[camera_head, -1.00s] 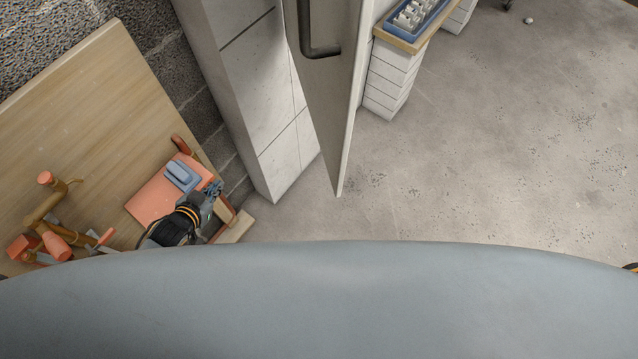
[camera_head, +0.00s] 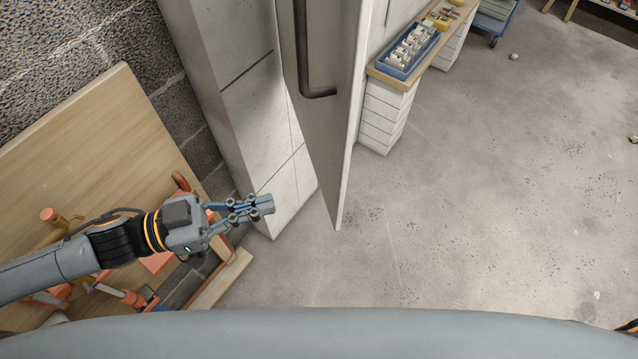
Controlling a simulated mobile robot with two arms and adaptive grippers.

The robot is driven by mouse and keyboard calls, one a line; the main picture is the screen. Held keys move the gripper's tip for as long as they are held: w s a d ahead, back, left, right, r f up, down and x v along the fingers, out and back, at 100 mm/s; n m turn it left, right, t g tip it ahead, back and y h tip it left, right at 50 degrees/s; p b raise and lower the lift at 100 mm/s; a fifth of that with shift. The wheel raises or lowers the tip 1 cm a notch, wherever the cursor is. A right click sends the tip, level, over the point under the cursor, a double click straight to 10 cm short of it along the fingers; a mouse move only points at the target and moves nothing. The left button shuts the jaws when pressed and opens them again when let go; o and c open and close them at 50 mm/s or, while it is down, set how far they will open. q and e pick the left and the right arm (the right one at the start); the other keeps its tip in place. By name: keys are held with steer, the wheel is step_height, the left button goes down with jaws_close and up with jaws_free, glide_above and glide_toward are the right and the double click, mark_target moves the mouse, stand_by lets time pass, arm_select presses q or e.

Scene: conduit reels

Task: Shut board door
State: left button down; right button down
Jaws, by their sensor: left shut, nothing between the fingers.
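A tall grey door (camera_head: 338,130) with a dark bar handle (camera_head: 303,60) stands open at the top centre, seen almost edge-on. Its lower corner hangs over the concrete floor, and its top is cut off by the frame. My left gripper (camera_head: 268,204) is shut and empty. It appears in front of the pale block pillar, to the left of the door and apart from it. My right gripper is not visible.
A pale block pillar (camera_head: 230,90) stands left of the door. A wooden workbench (camera_head: 90,135) with orange tools is at left, partly behind my arm. A counter with a blue tray (camera_head: 435,42) stands behind the door. The floor (camera_head: 480,200) at right is mostly clear.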

mark_target(337, 186)
arm_select(q)
steer(key=p+x, duration=0.3)
steer(key=x, duration=0.6)
steer(key=shift+d+r+p, duration=0.15)
steer(key=shift+p, duration=0.15)
steer(key=shift+w+d, duration=0.1)
steer(key=shift+d, duration=0.25)
steer(key=shift+w, duration=0.1)
